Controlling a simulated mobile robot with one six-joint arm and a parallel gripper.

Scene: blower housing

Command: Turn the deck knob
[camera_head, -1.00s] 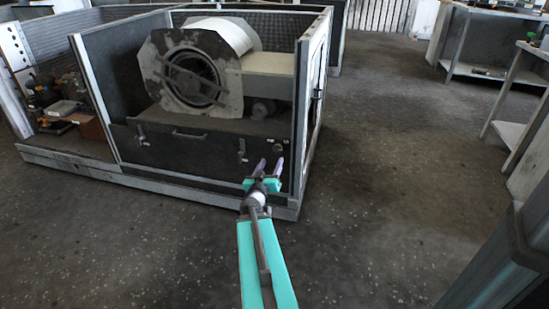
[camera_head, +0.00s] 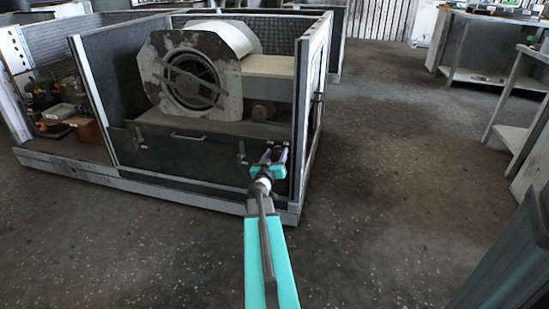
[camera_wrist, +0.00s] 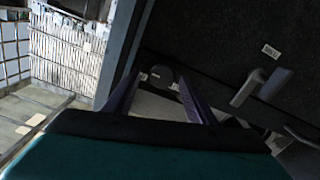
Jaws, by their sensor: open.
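The deck knob (camera_wrist: 161,76) is a dark round knob on the dark front panel of the blower housing. In the wrist view it shows between my two fingertips, with small pale labels on either side. In the head view my gripper (camera_head: 273,156) is in front of the panel's right end, and I cannot make out the knob clearly behind it. My gripper is open; its purple fingers also show in the wrist view (camera_wrist: 158,86). The fingers point toward the knob, and I cannot tell whether they touch it.
A lever latch (camera_wrist: 260,88) sits on the panel to the right of the knob in the wrist view. The blower (camera_head: 190,70) stands above the panel. A pale corner post (camera_head: 310,100) rises close right of my gripper. Open floor (camera_head: 400,200) lies to the right.

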